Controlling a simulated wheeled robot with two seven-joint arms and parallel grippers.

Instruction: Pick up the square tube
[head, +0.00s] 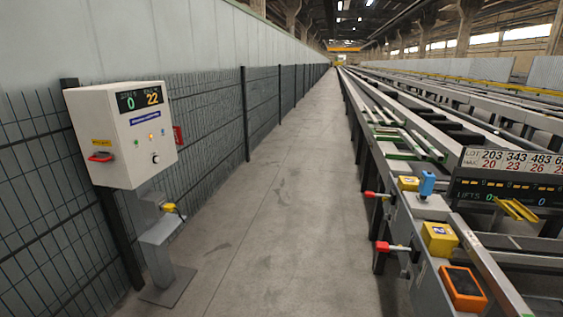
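The runout table (472,243) runs from the lower right into the distance. A few pale, thin lengths (427,145) lie on its left part, near green strips (405,156). They are too small for me to tell whether one is the square tube. Neither of my grippers shows in the head view.
A grey control box (124,135) stands on a post at left, before a dark mesh fence (213,115). Red-tipped levers (391,247) stick out from the table's left side. An orange-framed device (463,287) and yellow boxes (439,238) sit along its edge. The concrete aisle (275,220) is clear.

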